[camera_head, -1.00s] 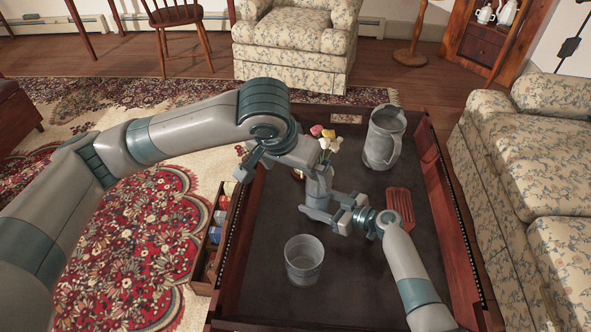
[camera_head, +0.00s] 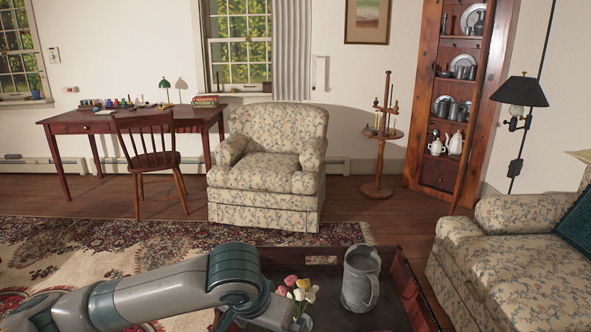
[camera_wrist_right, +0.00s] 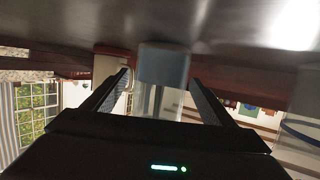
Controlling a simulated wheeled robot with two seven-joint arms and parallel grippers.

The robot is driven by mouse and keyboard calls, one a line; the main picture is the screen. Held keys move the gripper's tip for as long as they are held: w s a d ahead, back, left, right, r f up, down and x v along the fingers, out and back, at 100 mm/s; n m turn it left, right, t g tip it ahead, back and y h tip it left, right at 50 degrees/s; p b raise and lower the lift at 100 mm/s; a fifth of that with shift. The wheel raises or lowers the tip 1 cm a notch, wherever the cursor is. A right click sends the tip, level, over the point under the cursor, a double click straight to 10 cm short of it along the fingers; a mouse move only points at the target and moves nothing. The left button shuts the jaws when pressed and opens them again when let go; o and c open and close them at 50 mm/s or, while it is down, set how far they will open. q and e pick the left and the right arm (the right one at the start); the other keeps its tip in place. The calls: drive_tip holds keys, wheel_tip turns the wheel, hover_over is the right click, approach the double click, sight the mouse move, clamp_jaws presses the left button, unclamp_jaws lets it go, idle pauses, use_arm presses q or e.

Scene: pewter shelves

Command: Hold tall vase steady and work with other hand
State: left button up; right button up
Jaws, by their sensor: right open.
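The tall vase shows in the right wrist view as a grey-blue and clear upright body (camera_wrist_right: 163,68), seen upside down. Its flowers, pink, yellow and white (camera_head: 299,291), show at the bottom of the head view, where the vase body is cut off. My right gripper (camera_wrist_right: 161,79) is open, with a finger on either side of the vase in its view; I cannot tell whether they touch it. My left arm reaches to the flowers, and my left gripper (camera_head: 284,318) is only partly seen at the bottom edge, its jaws hidden.
A grey metal pitcher (camera_head: 356,283) stands right of the flowers on the dark, wood-rimmed table. A clear tumbler (camera_wrist_right: 302,128) shows at the right of the wrist view. A flowered armchair (camera_head: 268,170) and a sofa (camera_head: 515,265) stand beyond and to the right.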

drive_tip(key=v, duration=1.1)
drive_tip(key=shift+s+d+r, duration=0.1)
drive_tip(key=shift+d, duration=0.05)
drive_tip(key=shift+r, duration=0.1)
